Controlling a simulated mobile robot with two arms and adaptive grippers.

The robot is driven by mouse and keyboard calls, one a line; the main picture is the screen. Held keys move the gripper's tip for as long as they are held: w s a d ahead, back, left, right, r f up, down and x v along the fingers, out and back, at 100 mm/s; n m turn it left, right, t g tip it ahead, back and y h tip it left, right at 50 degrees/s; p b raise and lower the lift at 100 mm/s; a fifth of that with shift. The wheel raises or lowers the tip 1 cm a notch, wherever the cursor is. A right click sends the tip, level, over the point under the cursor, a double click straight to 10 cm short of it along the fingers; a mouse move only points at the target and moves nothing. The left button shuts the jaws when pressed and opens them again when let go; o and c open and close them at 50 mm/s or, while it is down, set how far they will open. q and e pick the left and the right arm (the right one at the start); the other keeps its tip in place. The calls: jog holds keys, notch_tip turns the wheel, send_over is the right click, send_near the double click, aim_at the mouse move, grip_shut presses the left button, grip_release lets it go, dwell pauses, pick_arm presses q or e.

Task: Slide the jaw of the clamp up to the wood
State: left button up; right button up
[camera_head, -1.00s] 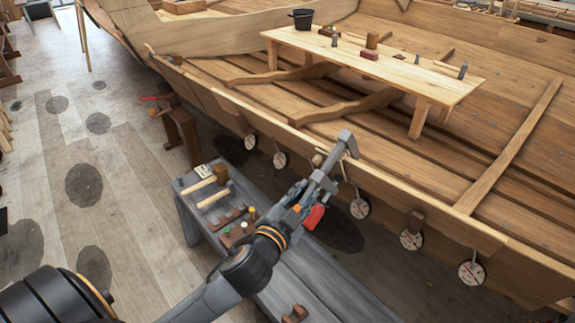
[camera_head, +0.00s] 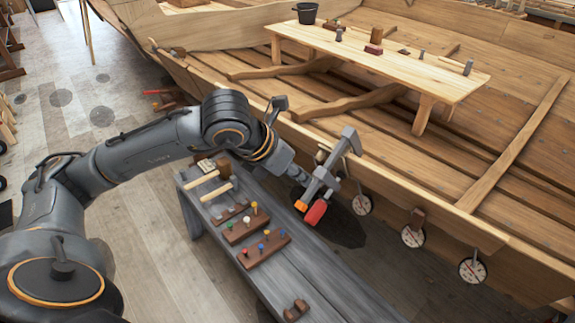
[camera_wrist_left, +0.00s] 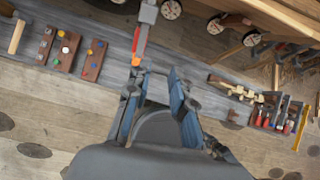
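The clamp (camera_head: 325,175) hangs at the hull's upper edge. Its grey bar slants down from a fixed head (camera_head: 350,140), with a grey sliding jaw (camera_head: 326,178) partway along. A red handle (camera_head: 315,212) and an orange piece (camera_head: 301,206) are at its lower end. The wood is the hull's top plank (camera_head: 385,182); I cannot tell the jaw's gap to it. My left gripper (camera_head: 304,183) is beside the clamp's lower part, its fingers largely hidden. In the left wrist view, the blue-padded fingers (camera_wrist_left: 155,76) are apart, with the red handle (camera_wrist_left: 140,42) just beyond. My right gripper is not in view.
A grey bench (camera_head: 270,275) below the hull holds mallets (camera_head: 213,185) and peg blocks (camera_head: 263,249). Round gauges (camera_head: 412,236) hang along the hull. A wooden table (camera_head: 445,85) stands inside the hull. A tool rack (camera_wrist_left: 278,115) shows in the wrist view.

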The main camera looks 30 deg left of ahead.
aim_at(320, 171)
pick_arm(q)
jog(key=shift+y, duration=0.5)
jog(key=w+f, duration=0.1)
jog(key=f, duration=0.1)
jog(key=w+f+b, duration=0.1)
jog(key=w+f, duration=0.1)
jog(key=w+a+f+b, duration=0.1)
jog(key=f, duration=0.1)
jog(key=shift+w, duration=0.15)
jog(key=b+x, duration=0.5)
jog(key=x, duration=0.1)
jog(key=shift+w+b, duration=0.2)
jog(key=shift+b, duration=0.1)
jog(key=shift+c, duration=0.4)
jog(key=shift+w+d+r, duration=0.15)
jog(key=shift+w+r, duration=0.15)
jog(key=shift+w, duration=0.35)
jog(key=shift+w+d+r, duration=0.1)
jog(key=shift+w+r, duration=0.2)
jog(key=shift+w, duration=0.35)
jog(key=shift+w+d+r+p, duration=0.15)
jog(key=shift+w+r+p, duration=0.3)
jog(key=shift+w+r, duration=0.2)
dwell(0.6)
jog(key=shift+s+f, duration=0.1)
